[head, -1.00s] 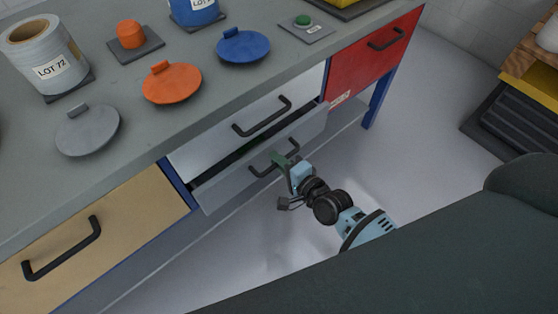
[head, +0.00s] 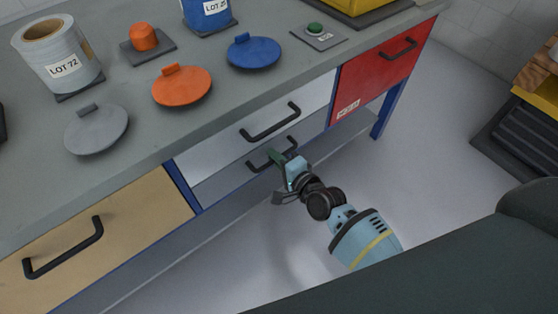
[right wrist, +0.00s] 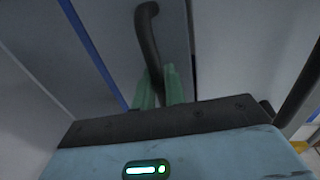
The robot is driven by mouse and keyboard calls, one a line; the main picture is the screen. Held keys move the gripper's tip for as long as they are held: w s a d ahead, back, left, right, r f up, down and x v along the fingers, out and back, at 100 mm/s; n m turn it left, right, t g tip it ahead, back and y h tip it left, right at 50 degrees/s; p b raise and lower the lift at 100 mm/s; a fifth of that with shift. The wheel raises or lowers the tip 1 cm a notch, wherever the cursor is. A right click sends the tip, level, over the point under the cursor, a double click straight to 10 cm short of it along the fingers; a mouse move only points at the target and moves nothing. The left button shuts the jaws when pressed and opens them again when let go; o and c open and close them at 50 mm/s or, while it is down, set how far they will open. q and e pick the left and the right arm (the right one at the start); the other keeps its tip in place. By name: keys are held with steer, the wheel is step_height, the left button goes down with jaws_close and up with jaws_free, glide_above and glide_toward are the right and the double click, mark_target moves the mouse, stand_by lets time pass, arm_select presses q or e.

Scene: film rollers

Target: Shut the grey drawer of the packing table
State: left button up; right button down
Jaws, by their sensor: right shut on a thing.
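The grey drawer (head: 222,187) is the lower one in the middle of the packing table (head: 128,165). Its front now looks flush or nearly flush below the white drawer, with no open interior showing. Its dark bar handle (head: 255,166) also shows in the right wrist view (right wrist: 148,35). My right gripper (head: 277,157) is at this handle, its green fingers shut on the bar. In the right wrist view the fingers (right wrist: 159,88) sit on either side of the handle, partly hiding it. My left gripper is not in view.
The white drawer (head: 215,148) above, tan drawer (head: 135,215) at left and red drawer (head: 372,85) at right look shut. Lids, a grey film roll (head: 52,65) and a green button (head: 314,28) are on the tabletop.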

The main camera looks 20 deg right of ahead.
steer(key=shift+w+r, duration=0.1)
steer(key=shift+w, duration=0.05)
steer(key=c, duration=1.5)
jaws_free()
steer(key=shift+w, duration=0.1)
steer(key=p+v, duration=0.1)
steer(key=v, duration=0.7)
